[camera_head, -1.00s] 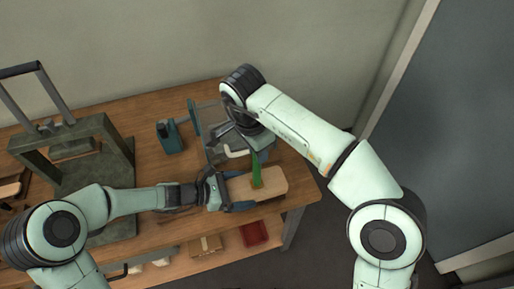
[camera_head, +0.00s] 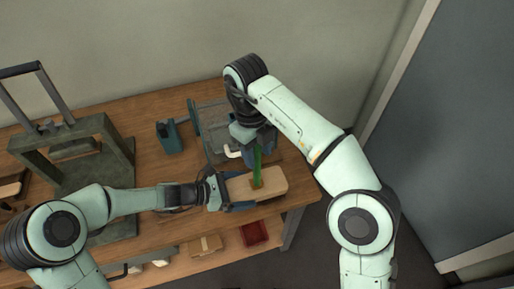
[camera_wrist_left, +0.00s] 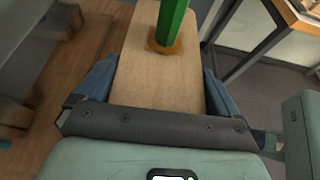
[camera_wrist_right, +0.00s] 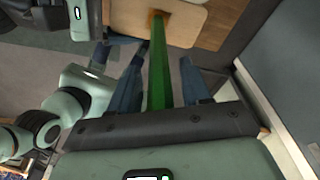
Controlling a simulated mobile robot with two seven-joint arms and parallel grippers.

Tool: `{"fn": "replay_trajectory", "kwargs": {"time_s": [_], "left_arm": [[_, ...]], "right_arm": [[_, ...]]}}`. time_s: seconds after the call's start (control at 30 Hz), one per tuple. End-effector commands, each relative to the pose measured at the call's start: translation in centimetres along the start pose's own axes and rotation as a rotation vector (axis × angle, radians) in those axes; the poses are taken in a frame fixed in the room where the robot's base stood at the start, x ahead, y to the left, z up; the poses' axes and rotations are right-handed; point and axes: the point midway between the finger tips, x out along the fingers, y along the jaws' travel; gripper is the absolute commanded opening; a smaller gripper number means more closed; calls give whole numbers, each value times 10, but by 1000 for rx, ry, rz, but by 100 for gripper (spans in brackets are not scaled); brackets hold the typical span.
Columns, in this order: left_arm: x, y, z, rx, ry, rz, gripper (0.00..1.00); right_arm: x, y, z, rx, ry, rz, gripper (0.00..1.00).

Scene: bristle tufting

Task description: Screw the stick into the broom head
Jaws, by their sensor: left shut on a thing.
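The broom head (camera_head: 272,184) is a pale wooden block at the table's front right edge. My left gripper (camera_head: 236,192) is shut on its left end, with one finger along each long side in the left wrist view (camera_wrist_left: 157,90). The green stick (camera_head: 257,165) stands in the block's top hole, with an orange-brown ring (camera_wrist_left: 178,47) around its base. My right gripper (camera_head: 262,147) is above the block at the stick's upper part. In the right wrist view its fingers (camera_wrist_right: 162,80) are apart on both sides of the stick (camera_wrist_right: 160,60), with gaps visible. Thread depth is hidden.
A grey vise-like device (camera_head: 208,118) stands behind the broom head, partly hidden by my right arm. A teal container (camera_head: 168,137) and a dark metal press frame (camera_head: 85,170) stand to the left. A red bin (camera_head: 254,234) is on the lower shelf.

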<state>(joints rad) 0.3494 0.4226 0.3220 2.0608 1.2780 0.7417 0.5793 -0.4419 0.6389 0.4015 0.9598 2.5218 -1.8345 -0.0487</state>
Motion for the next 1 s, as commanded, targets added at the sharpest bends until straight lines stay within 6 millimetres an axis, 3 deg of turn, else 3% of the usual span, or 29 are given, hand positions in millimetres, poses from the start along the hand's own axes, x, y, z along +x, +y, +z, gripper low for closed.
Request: {"fn": "replay_trajectory", "kwargs": {"time_s": [0.2,0.53,0.83,0.87,1.0], "left_arm": [[0,0,-1,-1,1,0,10],[0,0,-1,-1,1,0,10],[0,0,-1,-1,1,0,10],[0,0,-1,-1,1,0,10],[0,0,-1,-1,1,0,10]], "right_arm": [[-3,0,0,0,-2,-1,48],[-41,0,-5,-1,-1,-2,48],[-45,0,-7,-1,1,-2,48],[-45,0,-7,-1,1,-2,52],[-51,0,-7,21,-15,-43,52]]}}
